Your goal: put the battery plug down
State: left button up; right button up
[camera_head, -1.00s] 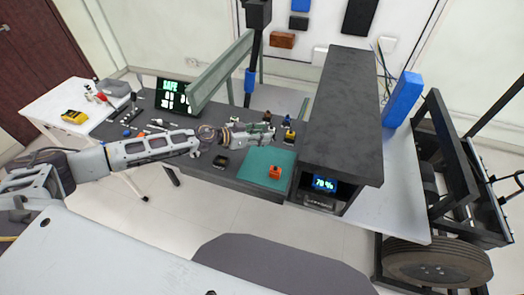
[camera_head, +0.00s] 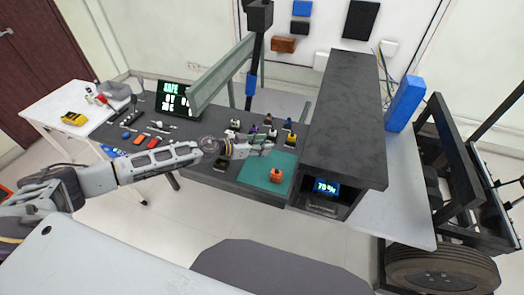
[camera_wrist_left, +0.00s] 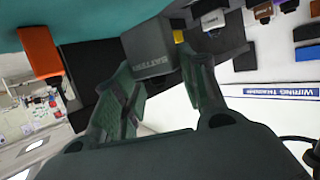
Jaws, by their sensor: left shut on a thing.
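My left gripper (camera_head: 268,145) reaches in from the left over the dark bench, near the back edge of the teal mat (camera_head: 254,178). In the left wrist view its fingers (camera_wrist_left: 165,75) are closed on a dark grey block marked BATTERY, the battery plug (camera_wrist_left: 150,45). The teal mat (camera_wrist_left: 110,16) shows just beyond the plug. I cannot tell whether the plug touches the mat. In the head view the plug is too small to make out clearly. My right gripper is not in view.
An orange block (camera_head: 276,175) stands on the mat's right part. Several small coloured plugs, including a yellow one (camera_head: 290,138), stand behind the gripper. A dark box with a 70% display (camera_head: 325,187) bounds the right. The mat's left and front parts are clear.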

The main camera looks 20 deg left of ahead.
pick_arm(q)
notch_tip(320, 180, down, 3)
jog(key=shift+r+b, duration=0.1)
jog(key=shift+b, duration=0.4)
jog(key=shift+f, duration=0.25)
jog(key=o, duration=1)
jog(key=shift+o, duration=0.2)
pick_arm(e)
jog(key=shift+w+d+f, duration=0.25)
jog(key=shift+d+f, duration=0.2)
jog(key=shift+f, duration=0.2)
pick_arm(q)
jog(key=shift+r, duration=0.15)
